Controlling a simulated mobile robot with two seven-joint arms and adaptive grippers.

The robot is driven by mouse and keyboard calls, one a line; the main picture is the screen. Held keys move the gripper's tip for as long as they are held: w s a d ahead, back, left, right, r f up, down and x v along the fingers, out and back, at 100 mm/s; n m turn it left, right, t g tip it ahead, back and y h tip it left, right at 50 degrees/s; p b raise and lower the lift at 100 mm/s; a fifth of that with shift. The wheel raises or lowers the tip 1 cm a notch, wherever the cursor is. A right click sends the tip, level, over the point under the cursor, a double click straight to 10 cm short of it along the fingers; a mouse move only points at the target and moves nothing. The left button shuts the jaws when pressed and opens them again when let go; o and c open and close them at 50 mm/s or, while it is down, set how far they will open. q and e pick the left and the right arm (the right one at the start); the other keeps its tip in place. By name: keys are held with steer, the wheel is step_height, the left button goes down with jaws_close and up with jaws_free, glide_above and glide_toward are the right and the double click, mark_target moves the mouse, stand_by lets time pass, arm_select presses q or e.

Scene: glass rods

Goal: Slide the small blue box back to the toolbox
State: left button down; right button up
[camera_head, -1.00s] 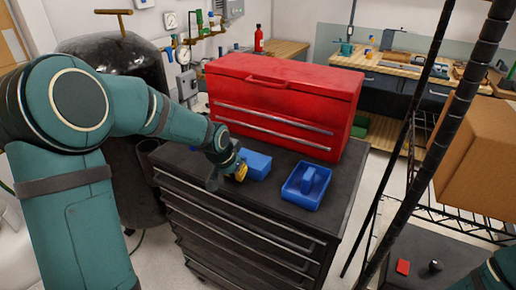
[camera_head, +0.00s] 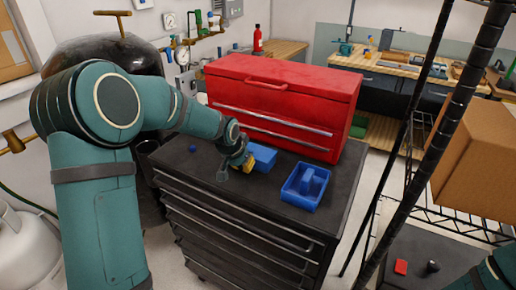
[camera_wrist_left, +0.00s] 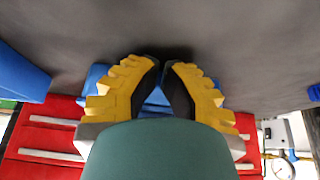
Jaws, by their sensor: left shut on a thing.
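The small blue box (camera_head: 263,156) sits on the dark top of the tool cabinet, close in front of the red toolbox (camera_head: 283,92). My left gripper (camera_head: 246,165) is low over the cabinet top at the box's near left side, its yellow fingers shut on the box. In the left wrist view the fingertips (camera_wrist_left: 165,64) are close together, with blue of the box (camera_wrist_left: 97,76) showing behind and between them. The toolbox also shows there (camera_wrist_left: 35,145). The fingers hide part of the box. My right gripper is not in view.
A blue open tray (camera_head: 299,202) stands right of the box on the cabinet top (camera_head: 215,176). A wire rack with a cardboard box (camera_head: 476,150) is at the right. The cabinet's front area is clear.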

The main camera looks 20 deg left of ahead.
arm_select(q)
steer(key=shift+w+d+p, duration=0.2)
steer(key=shift+w+p, duration=0.3)
steer(key=shift+w, duration=1.7)
steer(key=shift+p+v, duration=1.55)
steer(key=shift+v, duration=1.85)
